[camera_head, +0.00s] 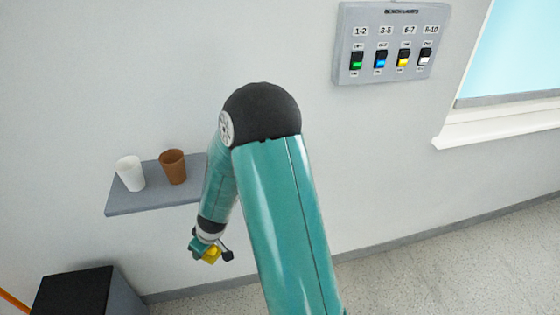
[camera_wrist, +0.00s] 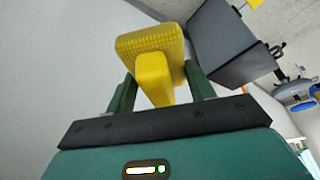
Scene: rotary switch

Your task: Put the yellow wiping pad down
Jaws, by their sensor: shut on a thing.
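The yellow wiping pad (camera_wrist: 150,45) has a textured face and a narrower yellow handle. In the wrist view my gripper (camera_wrist: 158,88) is shut on the handle, with one dark green finger on each side. In the head view the pad (camera_head: 211,255) shows only as a small yellow patch at the end of my arm, partly hidden by my gripper (camera_head: 208,250). It is held in the air below the grey shelf, to the right of and above the black-topped box.
A grey wall shelf (camera_head: 120,204) holds a white cup (camera_head: 130,173) and a brown cup (camera_head: 173,166). A black-topped box (camera_head: 72,292) stands at the lower left. A switch panel (camera_head: 386,45) hangs on the wall beside a window. The floor (camera_head: 450,260) at right is clear.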

